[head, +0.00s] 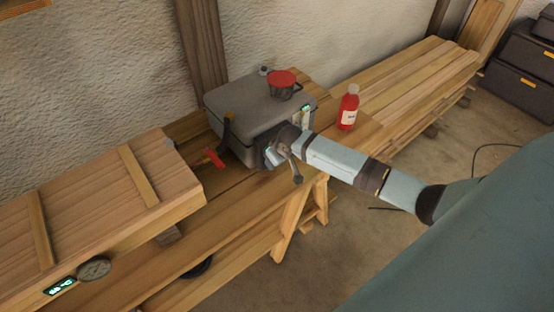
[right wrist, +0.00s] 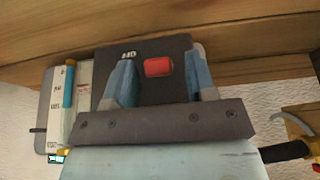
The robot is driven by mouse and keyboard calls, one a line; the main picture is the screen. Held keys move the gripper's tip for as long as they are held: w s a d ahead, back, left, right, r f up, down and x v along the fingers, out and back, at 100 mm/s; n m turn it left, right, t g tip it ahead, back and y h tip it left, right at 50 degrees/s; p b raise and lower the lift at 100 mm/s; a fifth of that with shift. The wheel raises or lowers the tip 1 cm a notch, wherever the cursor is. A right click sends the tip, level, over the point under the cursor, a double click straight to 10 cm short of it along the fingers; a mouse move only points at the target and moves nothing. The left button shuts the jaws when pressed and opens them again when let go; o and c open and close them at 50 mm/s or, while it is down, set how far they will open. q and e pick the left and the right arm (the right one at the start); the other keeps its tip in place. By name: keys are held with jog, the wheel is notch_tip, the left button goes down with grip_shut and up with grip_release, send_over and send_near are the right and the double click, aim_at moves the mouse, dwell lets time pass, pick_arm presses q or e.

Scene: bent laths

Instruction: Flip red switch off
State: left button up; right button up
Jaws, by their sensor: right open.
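The red switch (right wrist: 158,67) shows in the right wrist view on a dark panel (right wrist: 150,90) with small white lettering beside it. My right gripper (right wrist: 156,58) is open, with one blue finger on each side of the switch; I cannot tell whether they touch the panel. In the head view my right arm reaches from the right, and its gripper (head: 277,152) is at the front of a grey box (head: 262,98). The switch is hidden there. I cannot tell whether it is on or off. My left gripper is in neither view.
A red-lidded pot (head: 282,90) stands on the box. A red bottle (head: 348,112) stands right of it on the bench (head: 400,85). A red-handled tool (head: 212,159) is left of the box, near a wooden crate (head: 120,190). Dark cases (head: 525,75) stand far right.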

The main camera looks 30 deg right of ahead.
jog(key=c, duration=0.9)
